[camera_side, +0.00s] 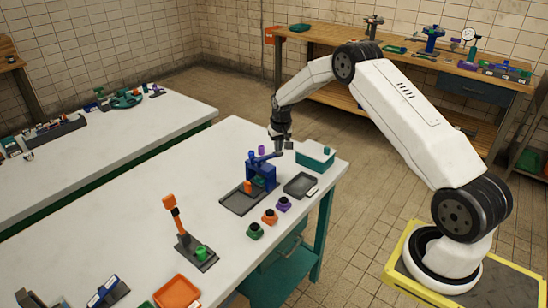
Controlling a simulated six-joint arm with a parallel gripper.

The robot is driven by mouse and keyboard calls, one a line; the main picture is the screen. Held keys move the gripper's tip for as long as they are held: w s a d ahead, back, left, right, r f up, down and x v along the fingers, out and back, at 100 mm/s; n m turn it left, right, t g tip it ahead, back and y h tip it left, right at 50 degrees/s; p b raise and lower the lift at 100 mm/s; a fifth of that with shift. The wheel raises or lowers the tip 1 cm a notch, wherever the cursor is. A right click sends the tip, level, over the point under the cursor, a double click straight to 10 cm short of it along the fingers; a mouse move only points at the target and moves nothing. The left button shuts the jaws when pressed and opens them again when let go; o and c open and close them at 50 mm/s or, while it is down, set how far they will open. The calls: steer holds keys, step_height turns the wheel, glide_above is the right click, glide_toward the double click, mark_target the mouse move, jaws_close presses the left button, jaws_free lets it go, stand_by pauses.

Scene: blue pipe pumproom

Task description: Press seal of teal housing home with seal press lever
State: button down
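An orange upright lever (170,204) on a dark base stands nearer, with a green housing (201,252) on that base. Another dark green housing (255,231) stands on the table. Which one is the teal housing, and its seal, I cannot tell.
An orange housing (270,216) and a purple housing (284,204) stand in a row with the dark green one. A grey tray (300,185) and a teal box (315,156) lie right of the press. An orange tray (176,292) is at the front. The table's left middle is clear.

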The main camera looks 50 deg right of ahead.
steer(key=shift+s+f, duration=0.15)
steer(key=shift+f, duration=0.05)
stand_by(0.3)
step_height(320, 180, up, 12)
stand_by(1.5)
steer(key=shift+a, duration=0.1)
steer(key=s+a+n+t, duration=0.1)
steer(key=s+a+n, duration=0.5)
steer(key=s+a, duration=1.7)
steer(key=s, duration=0.3)
steer(key=shift+s+a+y, duration=0.25)
steer(key=shift+a+y, duration=0.15)
